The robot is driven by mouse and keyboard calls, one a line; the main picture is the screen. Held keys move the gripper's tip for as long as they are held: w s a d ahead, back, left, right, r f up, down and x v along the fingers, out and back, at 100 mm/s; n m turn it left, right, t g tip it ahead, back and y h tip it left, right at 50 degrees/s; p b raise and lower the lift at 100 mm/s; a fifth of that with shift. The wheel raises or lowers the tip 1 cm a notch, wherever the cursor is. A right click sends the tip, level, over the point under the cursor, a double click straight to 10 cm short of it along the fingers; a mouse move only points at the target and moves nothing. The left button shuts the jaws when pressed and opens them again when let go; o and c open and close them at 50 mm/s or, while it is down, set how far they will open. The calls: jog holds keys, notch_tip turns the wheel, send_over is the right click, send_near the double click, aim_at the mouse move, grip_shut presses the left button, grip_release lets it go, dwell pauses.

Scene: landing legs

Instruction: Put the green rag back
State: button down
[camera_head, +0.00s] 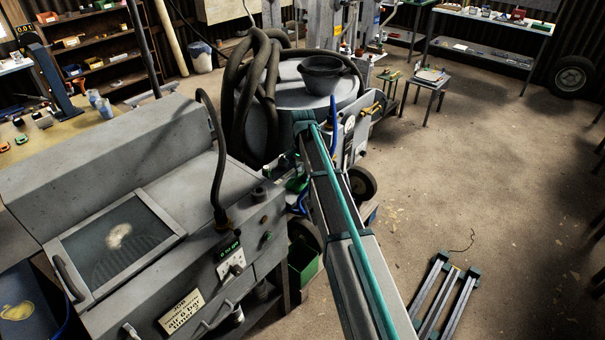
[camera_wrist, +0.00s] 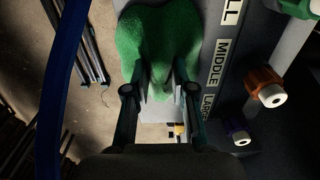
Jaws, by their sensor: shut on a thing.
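The green rag (camera_wrist: 158,38) hangs bunched between the fingertips of my gripper (camera_wrist: 160,88) in the wrist view. The two dark fingers are closed in on its lower end, and the rag spreads out beyond them. In the head view my arm crosses the middle and hides most of the gripper. A small green patch (camera_head: 297,184) shows beside the arm there; I cannot tell for sure that it is the rag.
A blue bar (camera_wrist: 62,90) runs along the left. A grey blasting cabinet (camera_head: 150,190) fills the head view's left.

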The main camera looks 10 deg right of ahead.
jog(key=shift+f, duration=0.15)
jog(key=c, duration=1)
grip_release()
notch_tip(320, 180, up, 12)
jog(key=b, duration=0.2)
jog(key=shift+r+b, duration=0.2)
jog(key=shift+b, duration=0.1)
